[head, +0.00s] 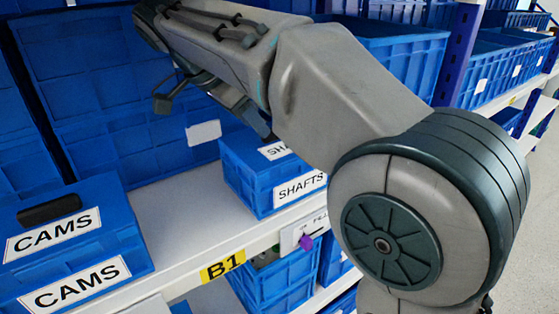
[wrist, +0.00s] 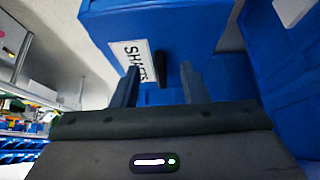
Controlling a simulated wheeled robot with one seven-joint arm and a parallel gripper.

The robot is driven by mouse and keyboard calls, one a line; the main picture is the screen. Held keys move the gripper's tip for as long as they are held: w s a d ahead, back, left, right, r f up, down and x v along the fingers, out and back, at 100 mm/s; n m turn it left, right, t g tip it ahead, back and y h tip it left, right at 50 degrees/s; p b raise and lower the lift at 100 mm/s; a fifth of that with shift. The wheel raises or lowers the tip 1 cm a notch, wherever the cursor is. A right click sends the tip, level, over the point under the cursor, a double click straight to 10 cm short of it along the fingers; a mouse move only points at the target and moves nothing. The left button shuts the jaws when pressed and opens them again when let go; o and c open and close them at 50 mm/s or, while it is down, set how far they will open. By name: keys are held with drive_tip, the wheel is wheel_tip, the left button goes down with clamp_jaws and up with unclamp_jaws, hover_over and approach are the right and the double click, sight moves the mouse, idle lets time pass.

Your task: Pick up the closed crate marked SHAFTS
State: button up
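The closed blue crate marked SHAFTS (head: 243,184) stands on the white shelf, with white labels on its lid and front. My arm hides part of its top in the head view. In the wrist view its blue lid (wrist: 190,22) shows a SHAFTS label and a dark handle (wrist: 161,70). My gripper (wrist: 159,68) is open and empty, its two fingers apart, pointing toward the lid with the handle between their tips in the picture. I cannot tell whether the fingers touch the crate. In the head view the gripper is mostly hidden by the arm.
A closed blue crate marked CAMS (head: 125,232) stands on the same shelf (head: 180,205) to the left, with bare shelf between. Large blue crates (head: 95,85) stand behind. More blue crates are below.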

drive_tip(key=shift+w+d, duration=0.3)
drive_tip(key=shift+d, duration=0.2)
drive_tip(key=shift+w+d, duration=0.35)
drive_tip(key=shift+d, duration=0.2)
drive_tip(key=shift+w+d, duration=0.35)
drive_tip(key=shift+d, duration=0.2)
drive_tip(key=shift+x, duration=1.25)
drive_tip(key=shift+w+d+f, duration=0.1)
drive_tip(key=shift+w+f, duration=0.05)
drive_tip(key=shift+f, duration=0.1)
drive_tip(key=shift+c, duration=0.3)
clamp_jaws()
drive_tip(key=shift+r, duration=0.1)
